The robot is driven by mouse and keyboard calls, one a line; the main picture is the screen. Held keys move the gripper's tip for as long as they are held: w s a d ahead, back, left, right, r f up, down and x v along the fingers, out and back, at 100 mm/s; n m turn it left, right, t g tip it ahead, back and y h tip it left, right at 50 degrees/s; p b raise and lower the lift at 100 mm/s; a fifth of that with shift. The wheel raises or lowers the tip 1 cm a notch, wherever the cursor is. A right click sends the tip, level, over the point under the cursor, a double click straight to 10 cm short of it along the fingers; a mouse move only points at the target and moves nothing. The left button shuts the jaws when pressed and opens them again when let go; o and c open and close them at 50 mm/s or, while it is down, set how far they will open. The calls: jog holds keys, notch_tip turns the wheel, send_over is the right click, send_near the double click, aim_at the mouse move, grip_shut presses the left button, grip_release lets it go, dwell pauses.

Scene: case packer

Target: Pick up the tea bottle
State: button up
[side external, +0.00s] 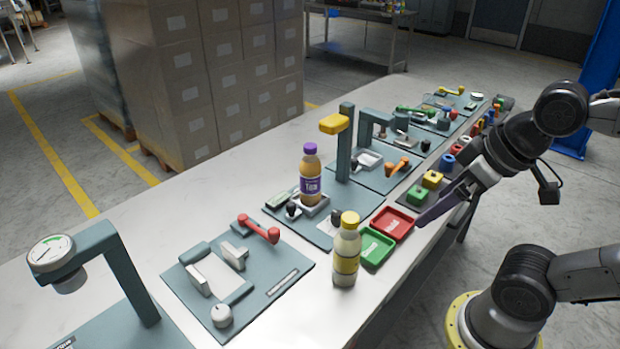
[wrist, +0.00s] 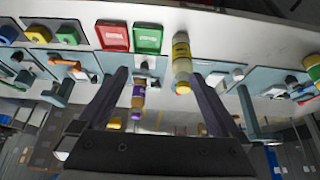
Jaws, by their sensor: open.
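The tea bottle (side external: 311,178), amber with a purple cap and a purple label, stands upright in a small white holder on a teal station plate (side external: 285,211), under a yellow-topped post. In the wrist view the tea bottle (wrist: 138,101) appears between my fingers, nearer the left one, and is apart from them. My gripper (side external: 428,216) is open and empty. In the side view it is to the right of the bottle, over the table's edge beside the red tray. In the wrist view both fingers of my gripper (wrist: 158,76) are spread wide.
A pale yellow bottle with a yellow cap (side external: 346,253) stands at the table's front, beside the green tray (side external: 374,250) and the red tray (side external: 393,223). A yellow-topped post (side external: 345,145) rises behind the tea bottle. A red-handled clamp station (side external: 236,275) is to the left.

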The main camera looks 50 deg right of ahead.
jog(key=w+d+r+n+g, duration=0.1)
jog(key=w+r+n+g, duration=0.1)
jog(key=w+r+n, duration=1.3)
jog(key=n+g, duration=0.3)
jog(key=n, duration=0.2)
send_over(310, 158)
notch_tip(310, 158, down, 8)
jog(key=r, duration=0.1)
jog(key=shift+g, duration=0.3)
jog(key=f, duration=0.7)
jog(key=d+f, duration=0.1)
jog(key=f, duration=0.3)
jog(key=shift+w+f, duration=0.1)
jog(key=shift+w, duration=0.3)
jog(key=shift+w+d+f, duration=0.1)
jog(key=shift+f, duration=1.5)
jog(key=shift+w+d+f, duration=0.1)
jog(key=shift+f, duration=1.45)
grip_shut()
